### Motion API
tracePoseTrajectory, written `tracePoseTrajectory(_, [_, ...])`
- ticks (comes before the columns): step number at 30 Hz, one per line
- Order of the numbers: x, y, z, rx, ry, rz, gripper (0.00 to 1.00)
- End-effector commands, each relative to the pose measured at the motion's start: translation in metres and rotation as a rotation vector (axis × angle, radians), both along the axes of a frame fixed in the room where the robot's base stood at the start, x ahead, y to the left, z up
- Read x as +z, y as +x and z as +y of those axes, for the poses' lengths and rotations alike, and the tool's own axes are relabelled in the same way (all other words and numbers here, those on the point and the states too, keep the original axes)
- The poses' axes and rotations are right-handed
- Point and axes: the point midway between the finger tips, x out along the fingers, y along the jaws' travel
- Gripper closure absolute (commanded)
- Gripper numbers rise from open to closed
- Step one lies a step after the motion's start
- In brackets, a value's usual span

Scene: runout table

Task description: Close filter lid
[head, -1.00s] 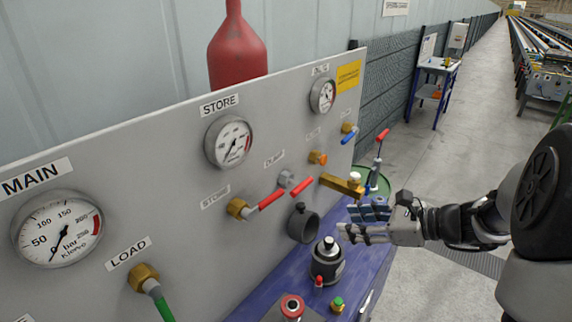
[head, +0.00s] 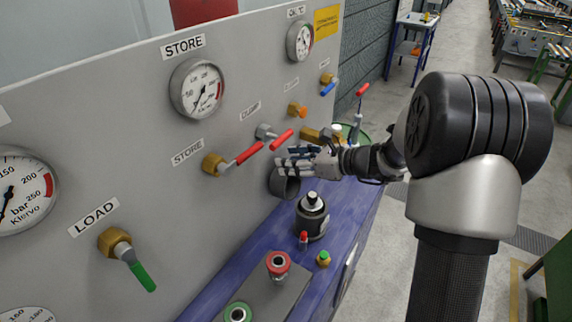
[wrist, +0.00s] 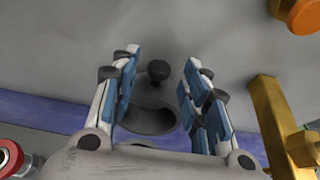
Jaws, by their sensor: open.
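A dark grey round fitting (head: 286,187) with an open mouth stands out from the panel, low above the blue bench. In the wrist view its dark hollow (wrist: 150,117) shows, with a black round knob (wrist: 158,70) above it. I cannot tell for certain which part is the filter lid. My gripper (head: 282,160) is just above the fitting, near the panel, and hides its top in the head view. In the wrist view my gripper (wrist: 160,63) is open, one finger on each side of the knob, with visible gaps and nothing held.
A red-handled valve (head: 237,160) and a second red handle (head: 281,139) are close left of and above my gripper. A brass fitting (wrist: 280,125) stands right of the fingers.

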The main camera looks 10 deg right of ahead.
Motion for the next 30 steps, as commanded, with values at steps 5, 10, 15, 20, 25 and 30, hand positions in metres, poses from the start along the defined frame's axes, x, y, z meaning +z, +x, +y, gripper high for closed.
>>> tracePoseTrajectory(5, [-0.008,0.013,0.013,0.002,0.000,-0.002,0.58])
tracePoseTrajectory(10, [-0.009,0.016,0.016,0.000,-0.001,-0.001,0.58])
tracePoseTrajectory(15, [-0.009,0.016,0.016,0.000,-0.001,-0.001,0.58])
tracePoseTrajectory(20, [-0.009,0.016,0.016,0.000,-0.001,-0.001,0.67])
tracePoseTrajectory(25, [-0.009,0.016,0.016,0.000,-0.001,-0.001,0.78])
tracePoseTrajectory(30, [-0.009,0.016,0.016,0.000,-0.001,-0.001,0.89])
